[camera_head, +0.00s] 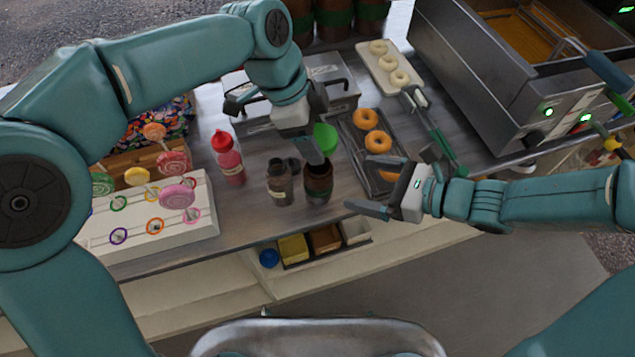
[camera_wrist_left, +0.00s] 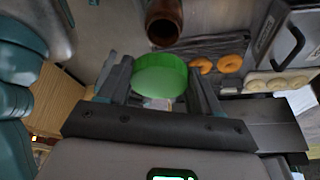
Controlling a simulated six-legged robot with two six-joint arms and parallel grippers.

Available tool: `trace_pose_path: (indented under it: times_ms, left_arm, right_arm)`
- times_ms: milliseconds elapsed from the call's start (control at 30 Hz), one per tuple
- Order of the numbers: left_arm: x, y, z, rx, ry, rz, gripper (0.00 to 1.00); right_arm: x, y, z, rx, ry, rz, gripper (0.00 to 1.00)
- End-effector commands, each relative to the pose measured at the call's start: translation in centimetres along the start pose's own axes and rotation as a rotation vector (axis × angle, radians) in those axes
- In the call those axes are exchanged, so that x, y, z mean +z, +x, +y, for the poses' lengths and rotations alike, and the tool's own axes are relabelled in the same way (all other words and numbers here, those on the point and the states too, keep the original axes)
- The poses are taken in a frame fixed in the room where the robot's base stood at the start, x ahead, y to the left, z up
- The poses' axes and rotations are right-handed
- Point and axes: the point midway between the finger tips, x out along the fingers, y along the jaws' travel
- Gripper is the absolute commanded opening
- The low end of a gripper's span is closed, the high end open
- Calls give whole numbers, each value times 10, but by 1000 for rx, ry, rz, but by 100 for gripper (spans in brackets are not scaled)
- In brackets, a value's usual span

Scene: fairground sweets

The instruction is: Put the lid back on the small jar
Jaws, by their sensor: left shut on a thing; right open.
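The green lid (camera_head: 326,138) is held by my left gripper (camera_head: 316,150), which is shut on it. In the left wrist view the lid (camera_wrist_left: 160,76) sits between the two fingers of the gripper (camera_wrist_left: 158,85). The small brown jar (camera_head: 318,188) stands upright and open on the counter, just below the lid in the head view. In the left wrist view the jar (camera_wrist_left: 164,22) is beyond the lid and apart from it. My right gripper (camera_head: 364,186) is open and empty, to the right of the jar.
A grey shaker (camera_head: 279,187) stands close left of the jar, and a pink bottle (camera_head: 230,162) farther left. A dark tray (camera_head: 352,150) of orange doughnuts lies to the right. A white lollipop stand (camera_head: 190,222) is at left. The counter's front edge is near the jar.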

Motion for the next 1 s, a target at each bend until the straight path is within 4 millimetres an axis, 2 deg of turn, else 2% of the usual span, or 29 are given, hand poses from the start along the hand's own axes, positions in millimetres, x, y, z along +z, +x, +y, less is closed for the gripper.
trace_pose_path:
  times_ms: [500,700,1000]
  left_arm:
    - [3,-1,1,-1,-1,0,36]
    - [3,-1,1,0,-1,0,36]
    - [3,-1,1,0,-1,0,36]
  right_arm:
    - [0,94,3,4,-1,4,93]
    - [0,111,2,1,-1,3,93]
    - [0,114,2,0,-1,3,93]
